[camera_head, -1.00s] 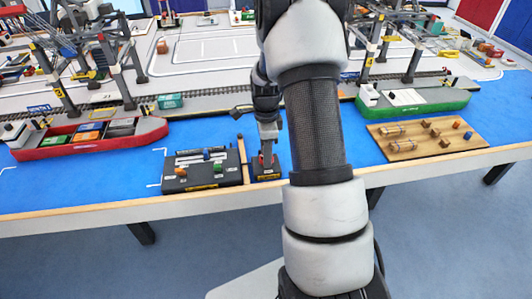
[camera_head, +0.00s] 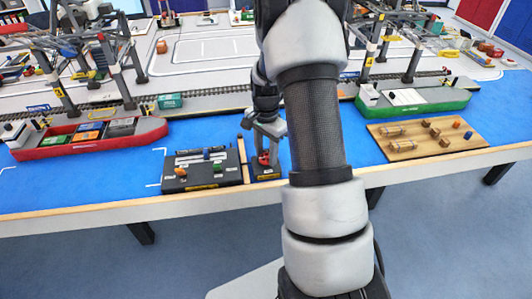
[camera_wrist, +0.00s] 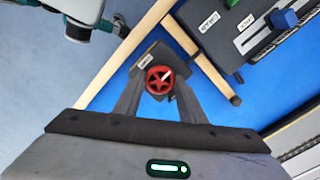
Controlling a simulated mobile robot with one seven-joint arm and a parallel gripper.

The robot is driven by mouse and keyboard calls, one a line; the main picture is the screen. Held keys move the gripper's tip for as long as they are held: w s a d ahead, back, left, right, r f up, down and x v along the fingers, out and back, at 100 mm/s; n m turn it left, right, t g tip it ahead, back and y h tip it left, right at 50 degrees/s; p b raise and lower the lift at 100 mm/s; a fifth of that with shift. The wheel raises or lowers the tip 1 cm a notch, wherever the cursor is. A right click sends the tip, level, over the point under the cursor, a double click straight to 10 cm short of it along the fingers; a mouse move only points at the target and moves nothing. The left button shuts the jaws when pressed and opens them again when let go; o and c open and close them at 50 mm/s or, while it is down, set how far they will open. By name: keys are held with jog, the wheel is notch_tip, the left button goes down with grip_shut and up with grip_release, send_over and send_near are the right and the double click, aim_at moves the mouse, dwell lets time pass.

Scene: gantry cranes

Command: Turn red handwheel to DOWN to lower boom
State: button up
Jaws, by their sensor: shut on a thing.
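The red handwheel (camera_wrist: 160,79) sits on a small dark box (camera_wrist: 148,58) with a pale label too small to read. A white mark shows on the wheel, pointing to the upper right in the wrist view. My gripper (camera_wrist: 158,82) reaches down with one finger on each side of the wheel and is shut on its rim. In the head view the red handwheel (camera_head: 264,158) shows below my gripper (camera_head: 267,146), on the box (camera_head: 268,172) near the table's front edge. The boom that it drives cannot be made out for certain.
A dark control panel (camera_head: 203,181) with coloured levers stands just left of the box, with a wooden post (camera_head: 241,150) between. A red ship (camera_head: 85,140) lies behind left, a green ship (camera_head: 415,101) behind right. A wooden board (camera_head: 428,141) with small parts lies right.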

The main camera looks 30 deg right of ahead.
aim_at(266, 157)
jog(key=n, duration=0.4)
jog(key=shift+n, duration=0.3)
jog(key=n, duration=0.4)
jog(key=shift+n, duration=0.3)
jog(key=n, duration=0.4)
jog(key=shift+d+r+n+p, duration=0.1)
jog(key=shift+n+p, duration=0.2)
jog(key=shift+p, duration=0.05)
jog(key=shift+n, duration=1.8)
jog(key=shift+p, duration=0.3)
jog(key=o, duration=1)
jog(key=shift+o, duration=0.2)
notch_tip(266, 157, up, 17)
jog(key=p, duration=0.2)
jog(key=shift+r, duration=0.15)
